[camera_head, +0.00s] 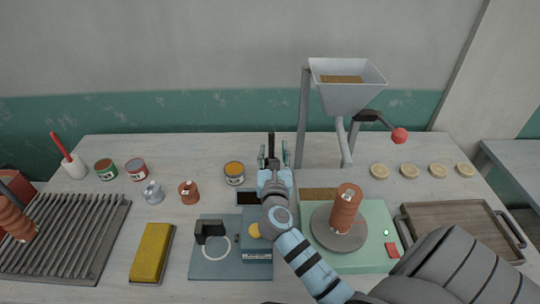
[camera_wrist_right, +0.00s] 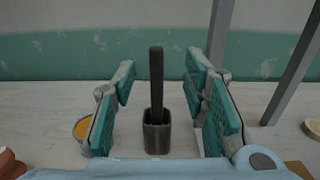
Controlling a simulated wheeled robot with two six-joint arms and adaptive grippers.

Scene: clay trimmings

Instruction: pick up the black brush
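The black brush (camera_head: 271,144) stands upright at the back middle of the table. In the right wrist view the brush (camera_wrist_right: 156,75) shows as a dark handle rising from a small dark square cup (camera_wrist_right: 156,138). My right gripper (camera_head: 274,158) is open, with its teal finger pads on either side of the brush. In the right wrist view the gripper (camera_wrist_right: 163,105) has clear gaps between the handle and both pads. The brush's lower end is hidden in the cup. My left gripper is not in view.
A hopper (camera_head: 345,95) on grey posts stands right of the brush. An orange-topped can (camera_head: 234,174) sits close on the left. A terracotta cylinder (camera_head: 346,207) stands on a round plate at front right. A red-handled tool (camera_head: 61,147) stands in a white cup at far left.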

